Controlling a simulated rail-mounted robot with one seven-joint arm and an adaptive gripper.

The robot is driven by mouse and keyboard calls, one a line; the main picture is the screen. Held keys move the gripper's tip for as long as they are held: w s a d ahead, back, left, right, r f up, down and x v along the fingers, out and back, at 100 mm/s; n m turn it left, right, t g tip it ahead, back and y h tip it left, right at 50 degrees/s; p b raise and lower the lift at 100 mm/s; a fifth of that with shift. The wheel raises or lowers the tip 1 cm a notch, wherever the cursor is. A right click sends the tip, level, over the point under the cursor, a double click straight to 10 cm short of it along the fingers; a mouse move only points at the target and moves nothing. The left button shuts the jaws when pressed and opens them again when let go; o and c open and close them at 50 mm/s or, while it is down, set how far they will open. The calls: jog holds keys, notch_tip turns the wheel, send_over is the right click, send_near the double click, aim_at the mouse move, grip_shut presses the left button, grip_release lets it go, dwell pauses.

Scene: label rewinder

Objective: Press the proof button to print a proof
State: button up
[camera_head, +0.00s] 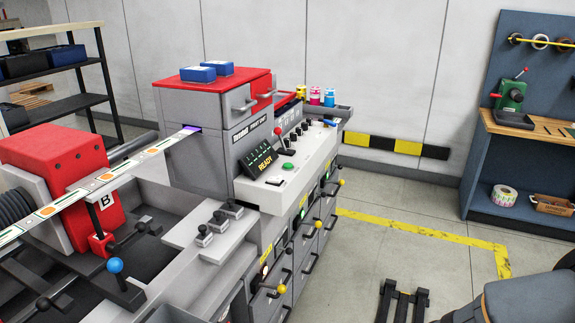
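The grey label press (205,160) has a sloped pale control panel (300,160) on its right side. A green button (288,166) sits on the panel, beside a dark display (262,160) with green lights and the word READY. A small pale plate (275,181) lies in front of the display. Several black-knobbed levers and other small controls stand farther along the panel. No label naming the proof button is readable. Dark parallel bars show low in the picture, well apart from the panel; I cannot tell whether they are my gripper or its opening.
Drawers with handles and knobbed levers (341,182) stick out along the machine's front. Grey floor (375,255) with a yellow line is open to its right. A blue workbench (478,170) stands at the far right. A printed label web (110,185) runs in from the left.

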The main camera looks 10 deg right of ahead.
jog(key=shift+c, duration=1.1)
grip_shut()
dwell(0.5)
